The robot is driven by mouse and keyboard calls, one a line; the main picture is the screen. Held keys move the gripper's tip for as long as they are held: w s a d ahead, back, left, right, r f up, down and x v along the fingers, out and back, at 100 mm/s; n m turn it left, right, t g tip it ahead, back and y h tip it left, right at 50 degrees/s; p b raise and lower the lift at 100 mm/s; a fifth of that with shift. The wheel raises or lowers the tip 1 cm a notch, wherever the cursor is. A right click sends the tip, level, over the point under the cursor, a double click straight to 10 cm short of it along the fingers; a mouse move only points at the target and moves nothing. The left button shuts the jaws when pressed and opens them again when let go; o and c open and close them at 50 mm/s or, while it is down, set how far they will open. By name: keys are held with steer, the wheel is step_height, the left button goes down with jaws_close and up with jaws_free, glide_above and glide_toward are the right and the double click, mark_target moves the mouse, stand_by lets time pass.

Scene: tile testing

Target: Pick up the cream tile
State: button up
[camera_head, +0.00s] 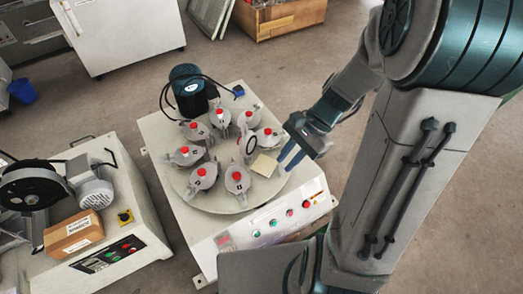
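The cream tile (264,165) lies on the right side of the round grey turntable (220,205), between the grey clamp-like fixtures with red knobs. My gripper (286,158) is just to the right of the tile, with its two blue fingers pointing down and left. The fingers look spread apart with nothing between them. The fingertips are close to the tile's right edge; I cannot tell whether they touch it.
Several red-knobbed fixtures (237,180) ring the turntable close to the tile. A dark motor (188,92) with black cables stands behind. A control panel with buttons (272,222) is in front. Another machine (130,215) with a cardboard box (74,234) stands left.

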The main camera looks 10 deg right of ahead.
steer(key=w+f+m+t+y+b, duration=0.1)
steer(key=w+f+m+y+b, duration=0.2)
steer(key=f, duration=0.4)
steer(key=w+f+m+y+b, duration=0.1)
steer(key=f+m+y+b, duration=0.1)
steer(key=f+m+b, duration=0.35)
steer(key=m+t+h+b, duration=0.2)
steer(key=m+t+b, duration=1.25)
steer(key=m, duration=1.25)
glide_toward(272, 182)
steer(key=s+d+r+t+p, duration=0.1)
steer(key=s+d+p, duration=0.1)
steer(key=x, duration=0.2)
steer(key=b+x, duration=0.1)
steer(key=x, duration=0.1)
steer(key=b+x, duration=0.1)
steer(key=x, duration=0.1)
steer(key=shift+w+a+r, duration=0.3)
steer(key=b+x, duration=0.1)
steer(key=x, duration=0.3)
steer(key=b+x, duration=0.1)
steer(key=shift+w+a+r+b, duration=0.2)
steer(key=shift+a+r+b, duration=0.1)
steer(key=shift+a, duration=0.15)
steer(key=shift+r, duration=0.1)
jaws_close()
